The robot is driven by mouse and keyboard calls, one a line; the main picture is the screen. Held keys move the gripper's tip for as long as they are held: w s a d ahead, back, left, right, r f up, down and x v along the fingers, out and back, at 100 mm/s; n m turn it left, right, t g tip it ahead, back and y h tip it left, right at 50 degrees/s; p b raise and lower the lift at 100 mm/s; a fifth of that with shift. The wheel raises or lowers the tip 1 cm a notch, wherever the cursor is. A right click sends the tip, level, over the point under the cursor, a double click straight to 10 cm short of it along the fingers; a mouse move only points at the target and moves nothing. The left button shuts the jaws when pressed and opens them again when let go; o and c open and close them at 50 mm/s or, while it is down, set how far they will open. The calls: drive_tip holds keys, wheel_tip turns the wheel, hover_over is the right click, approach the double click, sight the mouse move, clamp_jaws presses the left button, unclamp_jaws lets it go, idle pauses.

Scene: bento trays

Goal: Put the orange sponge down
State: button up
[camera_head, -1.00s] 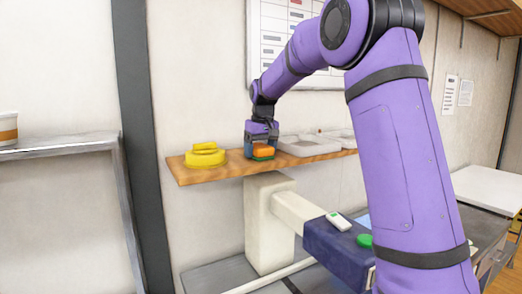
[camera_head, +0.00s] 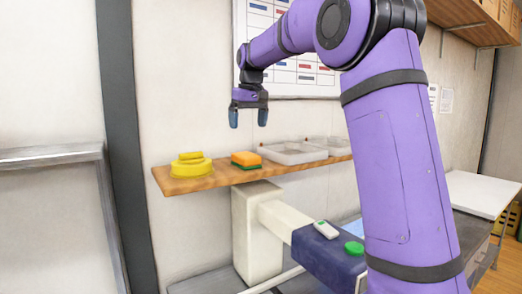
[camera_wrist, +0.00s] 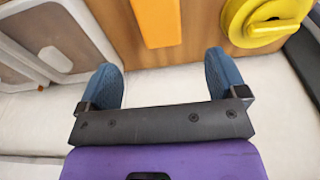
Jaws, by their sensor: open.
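The orange sponge (camera_head: 246,157), with a green underside, rests on the wooden shelf (camera_head: 216,179). It sits between a yellow round object and the grey trays. In the wrist view the orange sponge (camera_wrist: 158,22) lies beyond my fingertips, partly cut off by the top edge. My gripper (camera_head: 248,120) is open and empty, well above the shelf and apart from the sponge. In the wrist view my gripper (camera_wrist: 163,72) shows its two blue fingers spread wide with nothing between them.
A yellow round object (camera_head: 190,170) stands left of the sponge, and a grey tray (camera_head: 292,158) stands to its right, with another tray further right. Below the shelf, a dark blue block (camera_head: 325,255) carries a green button (camera_head: 354,248). The space around my gripper is free.

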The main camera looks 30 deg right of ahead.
drive_tip(key=s+a+f+t, duration=0.1)
drive_tip(key=s+a, duration=0.2)
drive_tip(key=s, duration=0.7)
drive_tip(key=s+a+f+t, duration=0.1)
drive_tip(key=s+a, duration=0.3)
drive_tip(key=s, duration=0.7)
drive_tip(key=s+a+f, duration=0.1)
drive_tip(key=s+f, duration=0.4)
drive_tip(key=s, duration=0.3)
drive_tip(key=s+a+f+t, duration=0.1)
drive_tip(key=s+f, duration=0.5)
drive_tip(key=s, duration=0.2)
drive_tip(key=shift+s+a, duration=0.15)
drive_tip(key=shift+a, duration=0.2)
drive_tip(key=shift+o, duration=0.4)
